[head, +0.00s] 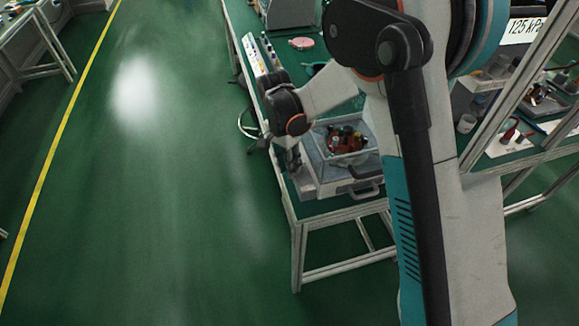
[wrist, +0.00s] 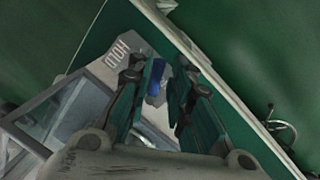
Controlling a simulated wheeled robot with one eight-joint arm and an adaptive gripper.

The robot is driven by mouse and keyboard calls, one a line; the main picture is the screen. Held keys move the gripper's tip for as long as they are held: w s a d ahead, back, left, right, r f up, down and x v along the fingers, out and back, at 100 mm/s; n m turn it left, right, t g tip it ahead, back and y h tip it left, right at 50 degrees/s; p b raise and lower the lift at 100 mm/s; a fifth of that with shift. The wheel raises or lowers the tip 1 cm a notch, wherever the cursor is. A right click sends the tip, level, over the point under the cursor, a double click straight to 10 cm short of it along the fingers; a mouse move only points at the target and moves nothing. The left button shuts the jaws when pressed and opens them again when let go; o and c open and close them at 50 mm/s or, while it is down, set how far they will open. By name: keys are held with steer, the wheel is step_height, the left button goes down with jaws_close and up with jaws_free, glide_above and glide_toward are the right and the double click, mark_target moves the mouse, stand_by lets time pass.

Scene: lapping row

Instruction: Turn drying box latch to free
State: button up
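The drying box (head: 318,184) stands on the green bench in the head view, with a clear lid and red and dark items inside. The box's grey face, marked HOLD (wrist: 118,48), shows in the wrist view. A blue latch (wrist: 155,80) lies between the two fingers of my gripper (wrist: 158,72). My gripper is open, and gaps show beside the latch. I cannot tell whether either finger touches it. In the head view my gripper (head: 293,158) is at the left edge of the box, and the latch is hidden there.
The box's front handle (head: 368,191) sticks out on the right. The bench (head: 283,190) ends just left of the box, with open green floor beyond. A stool (head: 248,125) stands beside the bench. A pink round item (head: 301,43) lies farther back.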

step_height(320, 180, up, 11)
steer(key=w+a, duration=0.1)
steer(key=shift+w+a, duration=0.25)
steer(key=shift+f, duration=0.1)
